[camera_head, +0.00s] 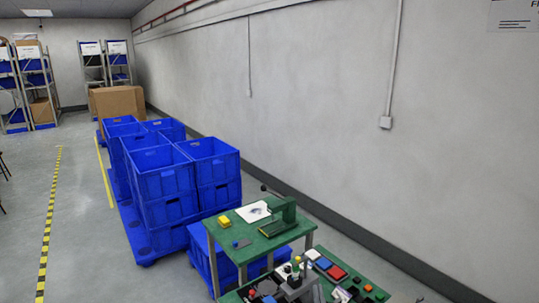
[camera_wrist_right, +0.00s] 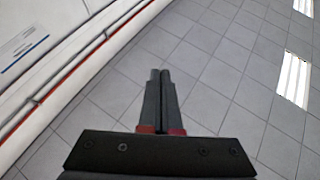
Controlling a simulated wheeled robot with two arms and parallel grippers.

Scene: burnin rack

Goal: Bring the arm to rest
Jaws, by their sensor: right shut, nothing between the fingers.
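My right gripper (camera_wrist_right: 160,76) shows in the right wrist view with its two dark fingers together and nothing between them. The fingers point toward a tiled ceiling with bright lights (camera_wrist_right: 294,78). In the head view, a grey and black shape at the bottom edge, in front of the lower green table (camera_head: 345,268), may be my right gripper; I cannot tell its outline from the clutter there. My left gripper is not in either view.
A higher green bench (camera_head: 228,236) holds a green press-like device (camera_head: 283,215) and a yellow block (camera_head: 224,221). Small coloured parts crowd the lower table. Stacked blue crates (camera_head: 160,175) stand behind. A grey wall (camera_head: 300,90) runs along the right; floor is open at left.

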